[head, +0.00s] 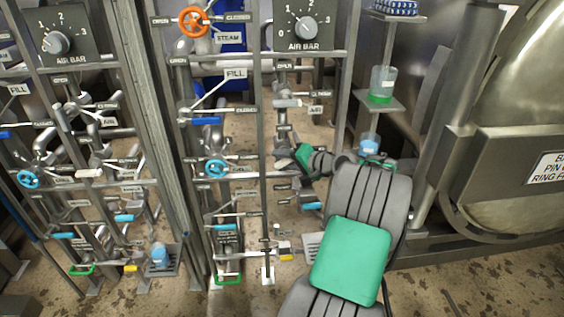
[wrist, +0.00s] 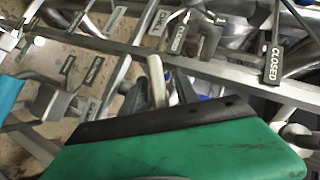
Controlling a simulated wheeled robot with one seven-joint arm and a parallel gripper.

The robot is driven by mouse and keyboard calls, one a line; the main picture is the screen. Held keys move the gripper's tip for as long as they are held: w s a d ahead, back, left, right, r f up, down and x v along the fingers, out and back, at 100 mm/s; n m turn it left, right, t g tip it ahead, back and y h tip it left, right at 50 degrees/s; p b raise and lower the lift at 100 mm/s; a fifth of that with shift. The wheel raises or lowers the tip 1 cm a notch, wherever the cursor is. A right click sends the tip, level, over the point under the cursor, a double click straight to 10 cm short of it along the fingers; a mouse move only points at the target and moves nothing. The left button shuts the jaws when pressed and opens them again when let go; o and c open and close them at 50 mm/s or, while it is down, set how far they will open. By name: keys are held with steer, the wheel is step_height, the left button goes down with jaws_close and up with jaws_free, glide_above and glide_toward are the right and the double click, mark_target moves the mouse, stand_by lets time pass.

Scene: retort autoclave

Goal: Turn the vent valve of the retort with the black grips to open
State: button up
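My gripper (wrist: 157,95) shows at the bottom of the wrist view, with a green body and two dark fingers set apart. A cream lever handle (wrist: 156,75) stands between the fingers; I cannot tell whether they touch it. In the head view my gripper (head: 297,160) is at the lower right part of the right-hand valve panel (head: 262,200), and my arm hides what lies behind it. A "CLOSED" plate (wrist: 273,63) is to the right of the lever in the wrist view. I cannot make out a vent label or clearly black grips.
An orange handwheel (head: 194,21), a blue handwheel (head: 215,169) and an air bar dial (head: 303,25) are on this panel. A similar panel stands at left, with its own dial (head: 56,43). Shelves with a green-based beaker (head: 382,84) and a steel vessel (head: 520,140) stand at right.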

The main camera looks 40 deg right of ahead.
steer(key=shift+w, duration=0.15)
jaws_close()
stand_by(0.5)
